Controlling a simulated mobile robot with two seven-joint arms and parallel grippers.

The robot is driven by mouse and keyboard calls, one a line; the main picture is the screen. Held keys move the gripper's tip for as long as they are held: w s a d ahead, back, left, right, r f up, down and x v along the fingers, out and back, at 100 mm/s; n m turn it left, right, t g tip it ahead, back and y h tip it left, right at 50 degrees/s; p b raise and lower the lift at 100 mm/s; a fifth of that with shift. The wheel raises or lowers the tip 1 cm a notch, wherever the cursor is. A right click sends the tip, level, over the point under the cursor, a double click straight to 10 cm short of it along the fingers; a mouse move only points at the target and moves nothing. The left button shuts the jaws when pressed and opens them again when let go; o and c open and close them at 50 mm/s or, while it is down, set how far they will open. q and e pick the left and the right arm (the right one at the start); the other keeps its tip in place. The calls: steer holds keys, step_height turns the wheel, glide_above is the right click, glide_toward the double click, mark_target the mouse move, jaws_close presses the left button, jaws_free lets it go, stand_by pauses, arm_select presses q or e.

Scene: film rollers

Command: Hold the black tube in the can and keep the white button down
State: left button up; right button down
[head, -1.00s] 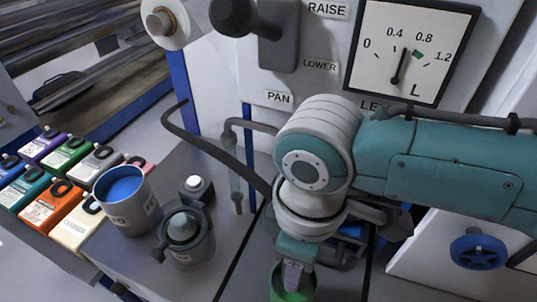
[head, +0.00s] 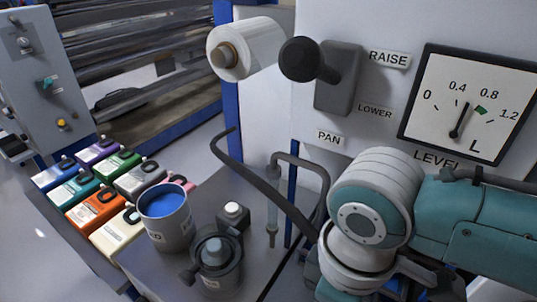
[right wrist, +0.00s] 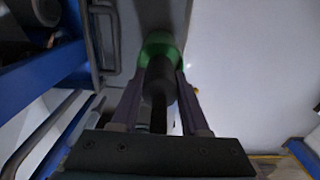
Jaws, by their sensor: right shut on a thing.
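The black tube (head: 270,186) arches over the counter and runs down behind my right arm in the head view. In the right wrist view my right gripper (right wrist: 159,78) is shut on the black tube (right wrist: 158,88), which is in line with the green can (right wrist: 160,44). How deep the tube sits in the can is hidden. The white button (head: 233,208) tops a small dark block beside the pump (head: 215,253), with nothing touching it. In the head view the right gripper and the green can are out of frame. My left gripper is not in view.
A can with blue contents (head: 165,220) stands left of the pump. Several coloured containers (head: 98,210) line the left shelf. A black-knobbed lever (head: 320,68) and a level gauge (head: 468,105) are on the panel; its needle is left of the green mark.

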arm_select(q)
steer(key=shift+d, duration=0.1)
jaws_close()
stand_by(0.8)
arm_select(e)
steer(key=shift+c, duration=1.6)
jaws_free()
